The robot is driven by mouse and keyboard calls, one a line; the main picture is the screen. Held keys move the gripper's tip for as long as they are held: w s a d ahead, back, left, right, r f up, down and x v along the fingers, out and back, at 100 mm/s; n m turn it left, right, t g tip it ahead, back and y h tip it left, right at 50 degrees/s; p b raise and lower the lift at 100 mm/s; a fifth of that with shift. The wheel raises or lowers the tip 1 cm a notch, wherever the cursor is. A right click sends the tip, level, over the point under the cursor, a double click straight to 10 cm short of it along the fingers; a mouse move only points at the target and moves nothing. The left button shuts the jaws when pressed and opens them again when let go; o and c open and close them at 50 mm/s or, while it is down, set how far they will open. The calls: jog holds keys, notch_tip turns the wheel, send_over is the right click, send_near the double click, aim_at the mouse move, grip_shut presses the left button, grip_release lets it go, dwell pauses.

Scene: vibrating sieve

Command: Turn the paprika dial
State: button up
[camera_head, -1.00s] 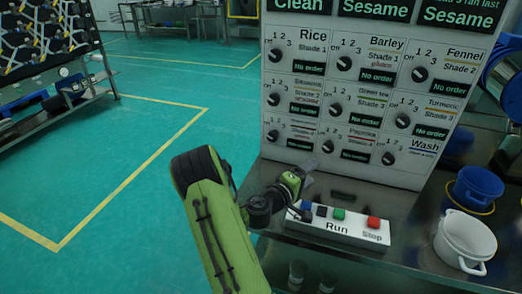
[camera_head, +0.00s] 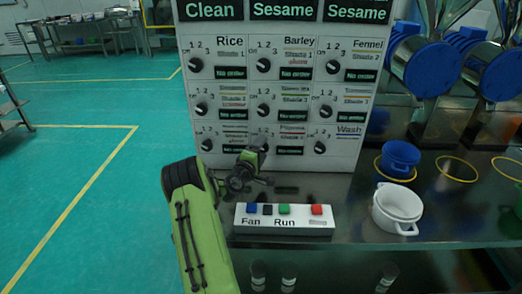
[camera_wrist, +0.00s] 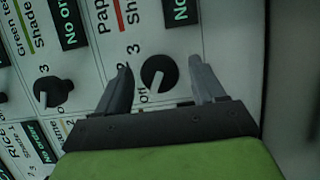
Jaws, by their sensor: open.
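The paprika dial (camera_wrist: 159,73) is a round black knob on the white panel, next to the partly visible "Pap" label in the wrist view. Its white mark appears to lie toward the "Off" label. My gripper (camera_wrist: 161,66) is open, with one finger on each side of the dial and a gap visible on both sides. I cannot tell how deep the fingers reach around it. In the head view my gripper (camera_head: 260,147) is at the bottom row's middle dial and largely hides it.
The panel (camera_head: 273,100) carries several other dials, including the Wash dial (camera_head: 320,147) to the right. A button box (camera_head: 284,221) lies on the metal table below my gripper. A white pot (camera_head: 398,210) and a blue pot (camera_head: 400,157) stand to the right.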

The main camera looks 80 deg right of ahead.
jog(key=shift+d, duration=0.1)
jog(key=shift+c, duration=0.3)
jog(key=c, duration=1)
jog(key=shift+m, duration=0.3)
jog(key=shift+r+m+t+y, duration=0.1)
jog(key=shift+m+t+y, duration=0.2)
jog(key=shift+m+y, duration=0.55)
jog(key=shift+s+m+t+y, duration=0.1)
jog(key=shift+m+t+y, duration=0.45)
jog(key=shift+m, duration=1.5)
jog(key=o, duration=1.1)
jog(key=shift+c, duration=0.2)
